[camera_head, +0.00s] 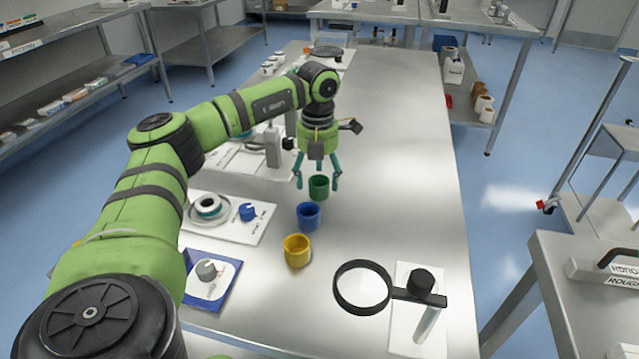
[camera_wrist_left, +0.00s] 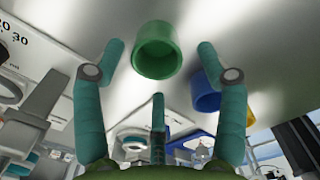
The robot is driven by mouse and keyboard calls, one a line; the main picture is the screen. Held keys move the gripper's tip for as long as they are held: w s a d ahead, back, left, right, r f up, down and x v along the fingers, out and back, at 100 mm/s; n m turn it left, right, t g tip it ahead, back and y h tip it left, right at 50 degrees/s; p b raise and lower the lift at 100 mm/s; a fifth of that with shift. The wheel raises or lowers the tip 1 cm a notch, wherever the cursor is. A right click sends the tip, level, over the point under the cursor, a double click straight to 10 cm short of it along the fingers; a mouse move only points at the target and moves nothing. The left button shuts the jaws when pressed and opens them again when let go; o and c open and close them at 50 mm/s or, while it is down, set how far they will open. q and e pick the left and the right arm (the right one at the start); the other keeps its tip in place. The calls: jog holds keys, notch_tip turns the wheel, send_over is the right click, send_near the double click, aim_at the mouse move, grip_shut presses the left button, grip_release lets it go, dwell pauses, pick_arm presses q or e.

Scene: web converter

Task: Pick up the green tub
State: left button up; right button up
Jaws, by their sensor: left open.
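The green tub (camera_head: 318,188) stands on the metal table, the farthest of three tubs in a row. My left gripper (camera_head: 318,182) is open above it, with its teal fingers pointing down around the tub's sides. In the left wrist view the green tub (camera_wrist_left: 157,50) shows beyond the fingertips, and the spread fingers of the left gripper (camera_wrist_left: 160,80) do not appear to touch it. The tub looks empty. My right gripper is in neither view.
A blue tub (camera_head: 308,216) and a yellow tub (camera_head: 297,250) stand nearer. A magnifier (camera_head: 362,287) on a stand is at the front right. White boards with a tape roll (camera_head: 208,208) and other parts line the left side.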

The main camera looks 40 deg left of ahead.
pick_arm(q)
notch_tip(320, 180, down, 3)
jog(key=shift+w+r, duration=0.1)
jog(key=shift+r, duration=0.1)
jog(key=c, duration=1)
jog(key=shift+r, duration=0.15)
